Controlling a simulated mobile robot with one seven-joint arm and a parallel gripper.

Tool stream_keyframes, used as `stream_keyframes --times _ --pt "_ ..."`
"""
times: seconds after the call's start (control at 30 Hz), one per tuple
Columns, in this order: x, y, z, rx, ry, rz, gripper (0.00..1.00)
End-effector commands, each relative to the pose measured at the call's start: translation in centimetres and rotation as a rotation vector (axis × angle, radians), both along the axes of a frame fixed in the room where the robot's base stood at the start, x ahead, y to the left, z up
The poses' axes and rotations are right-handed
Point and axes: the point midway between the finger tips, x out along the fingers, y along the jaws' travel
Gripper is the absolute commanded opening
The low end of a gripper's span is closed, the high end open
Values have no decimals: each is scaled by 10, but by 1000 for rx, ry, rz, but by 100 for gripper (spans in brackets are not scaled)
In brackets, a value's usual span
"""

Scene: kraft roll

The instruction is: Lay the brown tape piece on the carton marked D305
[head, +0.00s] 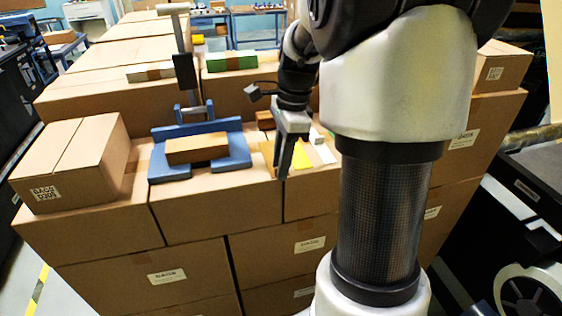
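My gripper (282,165) points down over the middle of the stack, beside a yellow sheet (308,157). I see it nearly from the side and cannot tell whether it is open or holds anything. I cannot pick out a separate brown tape piece for sure; my arm hides part of the area.
A blue holder (235,161) with a brown block (196,149) stands between the left carton and my gripper. An upright grey post rises behind it. A green-sided block (231,62) and a pale block (150,73) lie farther back. Large cartons form the working surface.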

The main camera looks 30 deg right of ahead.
Motion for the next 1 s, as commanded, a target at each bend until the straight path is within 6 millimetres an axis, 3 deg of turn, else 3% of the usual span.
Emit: stream_keyframes --times 0.27,0.7,1.0 --pt "0 -1 8 -1 -2 0 24" --pt "-2 -13 95 -2 -4 0 24" --pt "-3 -15 121 -8 -2 51 28"
